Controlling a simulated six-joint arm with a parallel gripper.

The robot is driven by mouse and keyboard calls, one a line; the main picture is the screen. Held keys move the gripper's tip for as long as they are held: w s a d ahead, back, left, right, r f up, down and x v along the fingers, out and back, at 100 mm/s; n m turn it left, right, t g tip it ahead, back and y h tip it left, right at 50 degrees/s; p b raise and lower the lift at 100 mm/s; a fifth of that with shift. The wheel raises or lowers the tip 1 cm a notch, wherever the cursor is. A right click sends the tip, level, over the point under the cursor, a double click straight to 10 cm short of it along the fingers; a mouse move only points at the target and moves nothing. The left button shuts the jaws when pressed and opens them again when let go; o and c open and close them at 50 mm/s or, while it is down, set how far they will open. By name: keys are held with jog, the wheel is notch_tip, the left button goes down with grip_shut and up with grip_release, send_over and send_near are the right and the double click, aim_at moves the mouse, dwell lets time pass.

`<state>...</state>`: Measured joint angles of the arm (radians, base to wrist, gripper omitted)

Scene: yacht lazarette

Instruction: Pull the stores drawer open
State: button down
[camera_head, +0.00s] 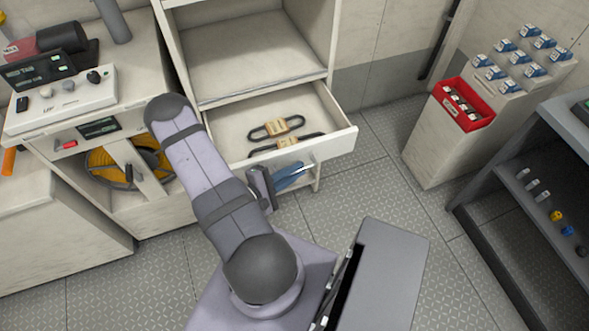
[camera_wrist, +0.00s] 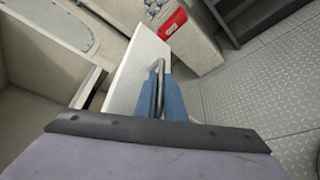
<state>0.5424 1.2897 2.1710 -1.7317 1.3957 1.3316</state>
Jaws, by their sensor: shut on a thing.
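The stores drawer (camera_head: 337,143) is a pale drawer below an open shelf in a cabinet, and it stands pulled out, with its inside showing. Several dark belts with tan paper bands (camera_head: 277,127) lie in it. My gripper (camera_head: 300,172) is at the drawer's front face, its blue fingers shut on the bar handle (camera_wrist: 160,70). In the wrist view the fingers (camera_wrist: 162,92) sit on either side of the metal handle, against the white drawer front (camera_wrist: 135,68).
A red box (camera_head: 463,104) and several small blue-and-white items (camera_head: 515,55) stand on pale stands at the right. A dark shelf unit (camera_head: 530,180) is at the far right. An orange coiled hose (camera_head: 110,170) sits left of my arm. The plated floor (camera_head: 350,195) before the drawer is clear.

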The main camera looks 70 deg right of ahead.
jog(key=shift+s+a, duration=1.25)
jog(key=c, duration=2.1)
grip_release()
jog(key=shift+p+v, duration=0.6)
jog(key=shift+v, duration=3.1)
